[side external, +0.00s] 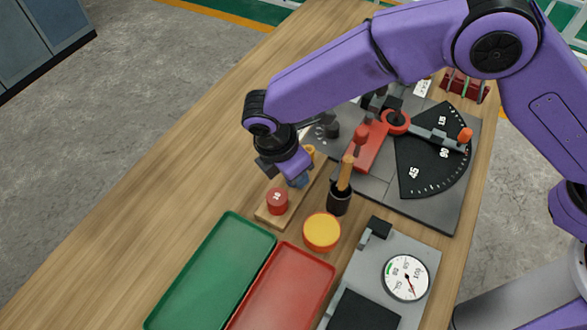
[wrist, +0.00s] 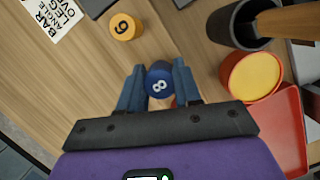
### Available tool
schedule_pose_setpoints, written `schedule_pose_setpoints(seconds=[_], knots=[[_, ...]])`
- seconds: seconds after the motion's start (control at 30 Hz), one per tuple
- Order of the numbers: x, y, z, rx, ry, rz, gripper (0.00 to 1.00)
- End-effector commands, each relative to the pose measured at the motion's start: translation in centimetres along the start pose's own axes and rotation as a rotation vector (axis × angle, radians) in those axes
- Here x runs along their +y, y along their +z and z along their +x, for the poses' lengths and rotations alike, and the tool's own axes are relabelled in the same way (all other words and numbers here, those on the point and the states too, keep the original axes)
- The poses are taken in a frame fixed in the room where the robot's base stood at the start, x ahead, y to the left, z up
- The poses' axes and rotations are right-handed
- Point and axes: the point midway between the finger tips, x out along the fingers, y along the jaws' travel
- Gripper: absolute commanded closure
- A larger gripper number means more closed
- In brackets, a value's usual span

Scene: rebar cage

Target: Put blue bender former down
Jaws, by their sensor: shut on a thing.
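The blue bender former (wrist: 158,87), a round piece marked 8, is between my two fingers in the wrist view. My gripper (wrist: 158,70) is shut on it. In the side external view my gripper (side external: 286,172) is low over the wooden rack (side external: 268,217), between a red former (side external: 277,202) marked 10 and a yellow former (side external: 310,152). The yellow former, marked 6, also shows in the wrist view (wrist: 125,26). The blue former is mostly hidden by my gripper from the side. I cannot tell whether its underside touches the rack.
A black cup (side external: 340,198) with a wooden-handled tool and a yellow-topped round container (side external: 322,232) stand right of the rack. A green tray (side external: 215,270) and a red tray (side external: 285,290) lie in front. The bending plate (side external: 440,205) and dial gauge (side external: 406,277) are farther right. The left tabletop is clear.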

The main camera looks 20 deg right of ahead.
Motion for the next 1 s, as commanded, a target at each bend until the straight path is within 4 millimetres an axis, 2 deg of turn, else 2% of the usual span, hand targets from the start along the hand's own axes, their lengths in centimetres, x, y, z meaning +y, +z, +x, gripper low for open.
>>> schedule_pose_setpoints(seconds=[0.4,0.43,0.5,0.83,1.0], knots=[[0.0,-0.2,0.7,0.001,0.001,0.000,1.00],[0.0,-0.2,0.7,0.001,0.001,0.000,0.60],[0.0,-0.2,0.7,0.001,0.001,0.000,0.42],[0.0,-0.1,0.5,0.001,0.001,0.000,0.42],[0.0,-0.2,-1.3,0.003,0.003,0.000,0.42]])
